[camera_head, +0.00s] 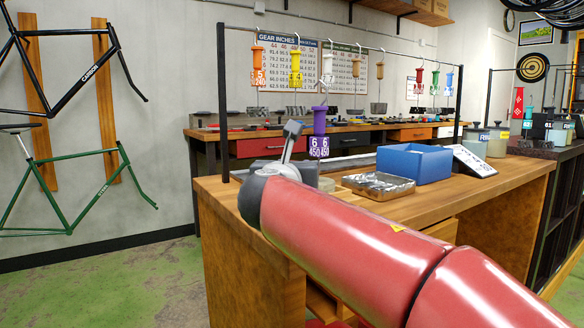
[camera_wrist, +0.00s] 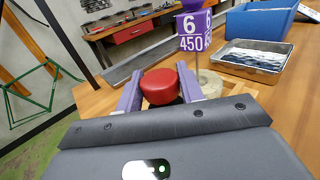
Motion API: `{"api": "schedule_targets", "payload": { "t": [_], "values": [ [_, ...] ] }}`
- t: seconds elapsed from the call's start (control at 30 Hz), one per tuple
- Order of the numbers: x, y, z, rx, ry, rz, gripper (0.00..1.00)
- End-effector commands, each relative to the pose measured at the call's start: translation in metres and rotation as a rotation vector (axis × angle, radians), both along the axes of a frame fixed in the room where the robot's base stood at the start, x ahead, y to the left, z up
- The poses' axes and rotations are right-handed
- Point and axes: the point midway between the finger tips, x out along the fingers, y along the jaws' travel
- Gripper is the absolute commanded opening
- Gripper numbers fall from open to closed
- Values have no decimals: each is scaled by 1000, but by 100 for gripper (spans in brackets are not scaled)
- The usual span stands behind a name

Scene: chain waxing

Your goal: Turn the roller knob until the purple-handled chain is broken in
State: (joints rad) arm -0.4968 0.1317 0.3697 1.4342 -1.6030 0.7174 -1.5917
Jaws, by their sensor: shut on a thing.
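The round red roller knob (camera_wrist: 160,88) sits between the two fingers of my gripper (camera_wrist: 159,73) in the wrist view. The fingers are shut on its sides. In the head view my own arm hides the knob. The purple handle (camera_head: 319,119) stands upright above the bench, with a white-on-purple tag (camera_head: 319,147) reading 6 and 450 below it. The tag also shows in the wrist view (camera_wrist: 190,34), just behind and right of the knob. The chain itself and the rollers cannot be made out.
A foil-lined tray (camera_head: 379,186) and a blue box (camera_head: 414,165) stand on the wooden bench (camera_head: 232,190), right of the tag. Several coloured handles hang from the rail (camera_head: 350,45) above.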

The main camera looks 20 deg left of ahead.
Motion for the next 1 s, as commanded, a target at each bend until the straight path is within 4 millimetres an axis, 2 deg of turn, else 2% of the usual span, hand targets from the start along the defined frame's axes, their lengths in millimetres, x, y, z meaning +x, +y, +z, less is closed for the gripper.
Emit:
{"api": "schedule_targets", "payload": {
  "t": [0.27, 0.6, 1.0],
  "values": [
    [0, -2, 0, 0, 0, 101, 15],
    [0, -1, 0, 0, 0, 340, 15],
    [0, -1, 0, 1, 1, 460, 15]
  ]
}}
